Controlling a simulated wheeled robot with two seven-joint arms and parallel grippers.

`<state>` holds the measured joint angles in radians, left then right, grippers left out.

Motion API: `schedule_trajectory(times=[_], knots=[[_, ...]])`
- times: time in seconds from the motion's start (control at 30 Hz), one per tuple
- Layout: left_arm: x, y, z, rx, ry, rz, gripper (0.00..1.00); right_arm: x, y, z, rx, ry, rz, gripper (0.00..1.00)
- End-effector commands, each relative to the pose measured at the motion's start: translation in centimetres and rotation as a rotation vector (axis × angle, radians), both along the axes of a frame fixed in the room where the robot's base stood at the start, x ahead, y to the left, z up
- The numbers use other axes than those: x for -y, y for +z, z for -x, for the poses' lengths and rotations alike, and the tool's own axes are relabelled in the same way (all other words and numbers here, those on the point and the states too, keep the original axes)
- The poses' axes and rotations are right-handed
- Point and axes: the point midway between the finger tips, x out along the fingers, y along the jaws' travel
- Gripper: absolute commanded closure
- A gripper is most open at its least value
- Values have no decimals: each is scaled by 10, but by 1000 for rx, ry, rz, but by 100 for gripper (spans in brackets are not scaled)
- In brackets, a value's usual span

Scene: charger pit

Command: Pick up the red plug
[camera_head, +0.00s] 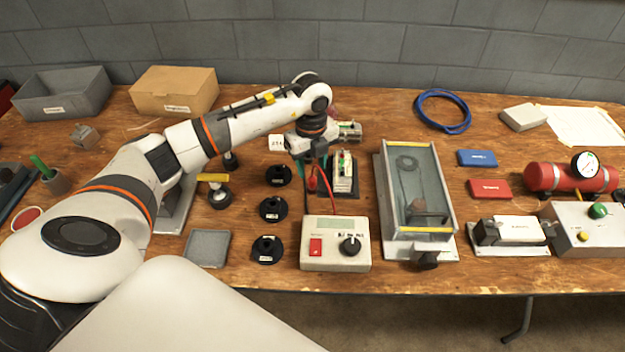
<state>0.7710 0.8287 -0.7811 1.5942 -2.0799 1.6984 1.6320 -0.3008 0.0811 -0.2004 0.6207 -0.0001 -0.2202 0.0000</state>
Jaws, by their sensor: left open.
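My left arm reaches in from the left. Its gripper (311,164) points down over the middle of the bench and is open. A small red plug (312,183) shows just below the fingers, beside a dark base plate with a white and green block (344,172). The gripper hides part of the plug's surroundings, and I cannot tell whether the fingers touch it. My right gripper is not in view.
A meter box (335,258) with a red switch and black knob stands in front. Several black round holders (270,208) stand left of the plug. A clear-topped case (418,190) is to the right. A grey tray (207,248) lies at front left.

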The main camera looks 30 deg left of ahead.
Motion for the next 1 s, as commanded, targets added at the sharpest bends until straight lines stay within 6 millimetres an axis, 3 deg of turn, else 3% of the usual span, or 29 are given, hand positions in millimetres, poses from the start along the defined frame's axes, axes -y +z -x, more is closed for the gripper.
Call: schedule_trajectory(times=[0.4, 0.67, 1.0], knots=[[-2, -50, -6, -3, -1, 1, 54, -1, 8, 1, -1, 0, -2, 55], [-3, -54, -7, 1, -2, 2, 54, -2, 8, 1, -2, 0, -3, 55], [-3, -53, -7, 1, -1, 2, 100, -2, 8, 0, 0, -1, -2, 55]])
